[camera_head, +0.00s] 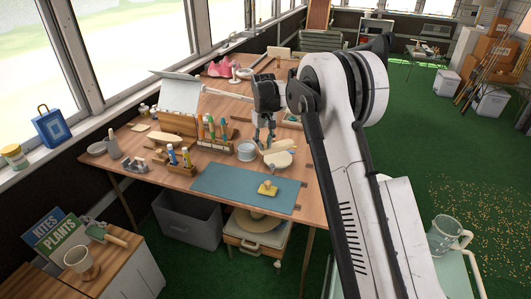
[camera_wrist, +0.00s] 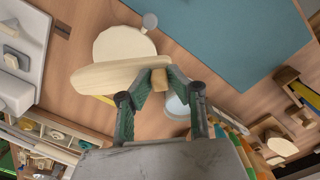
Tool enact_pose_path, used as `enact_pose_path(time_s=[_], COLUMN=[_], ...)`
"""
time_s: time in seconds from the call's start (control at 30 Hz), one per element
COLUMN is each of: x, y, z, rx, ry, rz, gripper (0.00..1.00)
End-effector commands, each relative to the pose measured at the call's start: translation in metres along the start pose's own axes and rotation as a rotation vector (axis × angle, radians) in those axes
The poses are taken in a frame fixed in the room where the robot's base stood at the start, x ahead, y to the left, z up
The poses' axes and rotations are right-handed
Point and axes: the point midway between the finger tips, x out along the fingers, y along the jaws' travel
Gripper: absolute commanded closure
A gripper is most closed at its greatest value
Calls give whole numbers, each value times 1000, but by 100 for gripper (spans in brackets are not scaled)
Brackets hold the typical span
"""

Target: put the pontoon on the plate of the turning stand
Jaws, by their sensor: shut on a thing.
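My gripper (camera_head: 268,142) is shut over the workbench. In the wrist view, its fingertips (camera_wrist: 160,82) close on a small tan block at the edge of a long pale wooden piece, which I take as the pontoon (camera_wrist: 115,76). It shows below the fingers in the head view (camera_head: 276,147). A round cream disc, apparently the plate of the turning stand (camera_wrist: 122,45), is partly hidden behind the pontoon; it also shows in the head view (camera_head: 279,161). Whether pontoon and plate touch, I cannot tell. The stand's base is hidden.
A glass-like cup (camera_head: 246,150) stands just left of the plate.

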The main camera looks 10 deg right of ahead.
Motion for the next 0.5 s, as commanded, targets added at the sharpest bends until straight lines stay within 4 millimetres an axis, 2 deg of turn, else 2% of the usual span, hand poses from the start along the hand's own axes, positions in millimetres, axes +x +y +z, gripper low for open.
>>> enact_pose_path(time_s=[0.23,0.5], x=[12,44], y=[6,6], z=[-3,-3], rx=[0,0], ry=[0,0], rz=[0,0], gripper=[100,100])
